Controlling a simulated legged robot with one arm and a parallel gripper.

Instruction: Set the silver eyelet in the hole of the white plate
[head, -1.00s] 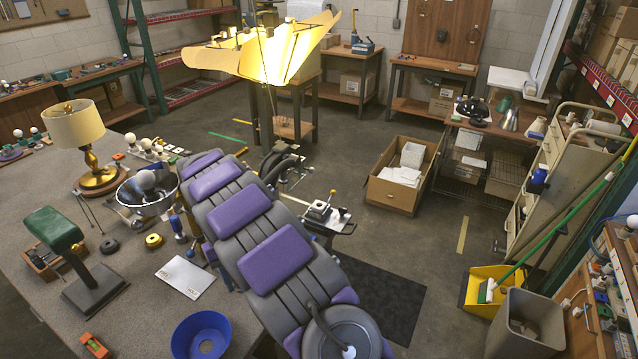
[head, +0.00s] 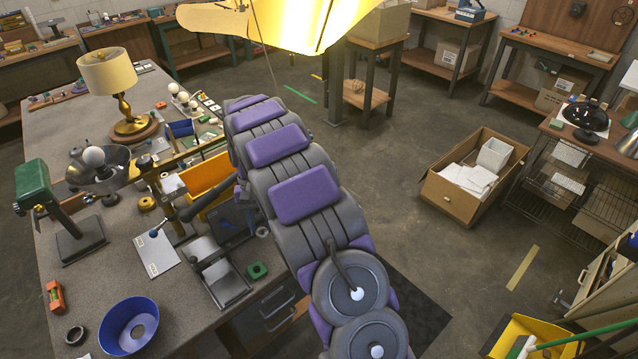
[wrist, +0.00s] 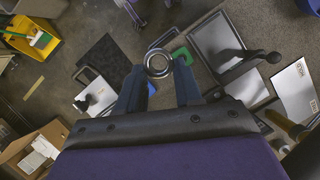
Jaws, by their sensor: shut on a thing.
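My gripper (wrist: 158,85) is shut on the silver eyelet (wrist: 158,63), a shiny round ring held at the fingertips in the wrist view. In the head view my purple and grey arm hides most of the gripper. A flat white plate with dark print (head: 155,253) lies on the grey bench, left of my arm. It also shows at the right edge of the wrist view (wrist: 296,88), well apart from the eyelet. I cannot make out a hole in it.
A blue bowl (head: 130,325), yellow bin (head: 207,180) and brass lamp (head: 125,85) stand on the bench. A cardboard box (head: 455,205) is on the floor.

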